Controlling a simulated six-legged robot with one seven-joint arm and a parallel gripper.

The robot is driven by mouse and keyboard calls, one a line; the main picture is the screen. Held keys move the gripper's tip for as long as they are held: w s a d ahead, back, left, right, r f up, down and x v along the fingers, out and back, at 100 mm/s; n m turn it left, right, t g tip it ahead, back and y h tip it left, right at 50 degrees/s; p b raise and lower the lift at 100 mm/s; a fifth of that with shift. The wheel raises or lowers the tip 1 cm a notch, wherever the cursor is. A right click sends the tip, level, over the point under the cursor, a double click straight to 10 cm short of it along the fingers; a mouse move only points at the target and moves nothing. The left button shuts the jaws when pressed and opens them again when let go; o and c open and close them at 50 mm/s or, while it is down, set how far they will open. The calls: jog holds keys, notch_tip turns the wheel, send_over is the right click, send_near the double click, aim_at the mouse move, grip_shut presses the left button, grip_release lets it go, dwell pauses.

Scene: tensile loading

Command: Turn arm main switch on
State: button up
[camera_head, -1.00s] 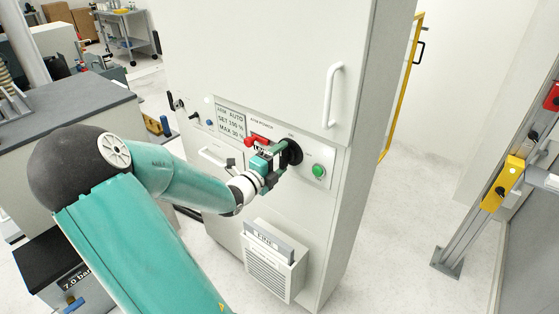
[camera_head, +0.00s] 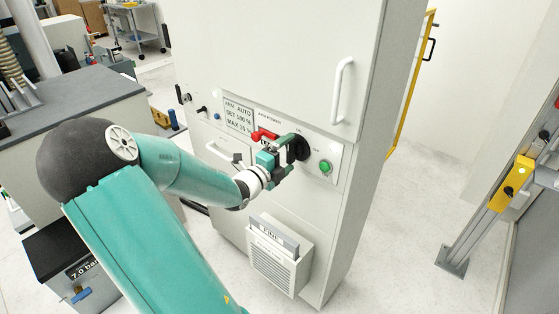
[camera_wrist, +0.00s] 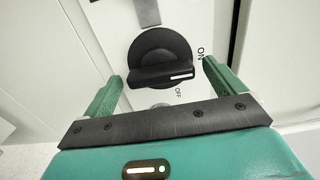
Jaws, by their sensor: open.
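The arm main switch (camera_head: 303,147) is a black round rotary knob on the panel of the pale cabinet. In the wrist view, the switch (camera_wrist: 160,58) has a raised bar lying nearly level, slightly tilted. The white mark at the bar's right end points between the ON label (camera_wrist: 200,53) and the OFF label (camera_wrist: 178,92), closer to OFF. My gripper (camera_wrist: 161,74) is open, with one green finger on each side of the knob. Contact with the bar cannot be made out. In the head view my gripper (camera_head: 284,158) is at the switch and partly hides it.
A red part (camera_head: 264,134) sits just left of the switch. A lit green button (camera_head: 325,167) is to its lower right. A display (camera_head: 238,116) and a door handle (camera_head: 341,90) are also on the cabinet. A vented box (camera_head: 278,262) juts out below.

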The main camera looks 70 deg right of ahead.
jog(key=v, duration=1.3)
jog(key=shift+w+a, duration=0.15)
jog(key=shift+a, duration=0.2)
jog(key=w+a+f+m+t+y, duration=0.25)
jog(key=a+m+y, duration=0.25)
jog(key=a+m, duration=0.4)
jog(key=w+a+f+m+t+y, duration=0.15)
jog(key=w+a+m+y, duration=0.3)
jog(key=a+m, duration=0.45)
jog(key=w+a+r+m+t+y, duration=0.1)
jog(key=a+r+m+t+y, duration=0.1)
jog(key=a, duration=0.5)
jog(key=w+a+r+m+t+y, duration=0.1)
jog(key=a+r+m+t+y, duration=0.1)
jog(key=a+r+m, duration=0.4)
jog(key=w+a+r+m+t+y, duration=0.2)
jog(key=a+r+m+t+y, duration=0.1)
jog(key=a, duration=0.6)
notch_tip(320, 180, up, 2)
jog(key=m+t, duration=0.1)
jog(key=m, duration=0.1)
jog(key=shift+a+m+t, duration=0.15)
jog(key=shift+m+t, duration=0.15)
